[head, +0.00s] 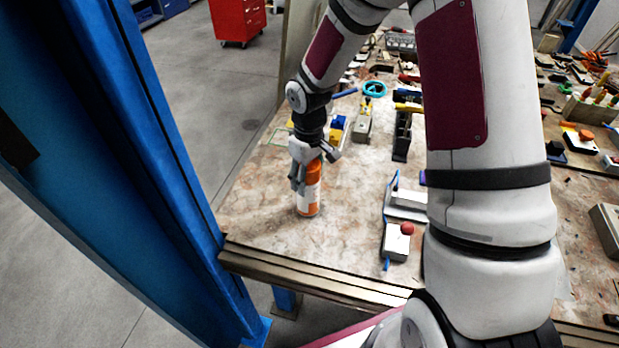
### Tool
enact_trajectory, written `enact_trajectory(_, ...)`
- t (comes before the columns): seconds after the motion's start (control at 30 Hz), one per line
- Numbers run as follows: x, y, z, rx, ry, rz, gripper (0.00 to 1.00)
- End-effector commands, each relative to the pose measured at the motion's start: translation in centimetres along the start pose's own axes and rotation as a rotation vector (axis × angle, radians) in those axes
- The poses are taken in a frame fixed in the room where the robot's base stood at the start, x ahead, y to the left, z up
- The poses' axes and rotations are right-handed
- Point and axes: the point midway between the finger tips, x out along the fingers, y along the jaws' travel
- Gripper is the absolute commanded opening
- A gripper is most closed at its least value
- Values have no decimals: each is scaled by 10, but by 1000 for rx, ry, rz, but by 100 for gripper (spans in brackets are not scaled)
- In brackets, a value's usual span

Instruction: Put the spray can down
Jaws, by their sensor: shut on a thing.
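The spray can (309,200) is orange and white and stands upright, at or just above the worn workbench top (265,225), near its front left corner. I cannot tell for sure whether its base touches the surface. My gripper (312,172) is shut on the upper part of the can, with its fingers around the sides. The can's top is hidden by the gripper.
A blue steel column (150,130) stands close on the left. A white block with a red knob (397,242) lies right of the can. A clamp (402,130) and a teal handwheel (374,88) are farther back. The bench top left of the can is bare.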

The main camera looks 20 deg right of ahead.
Motion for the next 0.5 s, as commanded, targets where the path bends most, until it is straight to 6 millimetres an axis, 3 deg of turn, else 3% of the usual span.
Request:
enact_trajectory(0.43,10,0,-1,0,1,0,15)
enact_trajectory(0.47,10,0,0,0,1,0,61)
enact_trajectory(0.5,9,0,0,0,1,0,70)
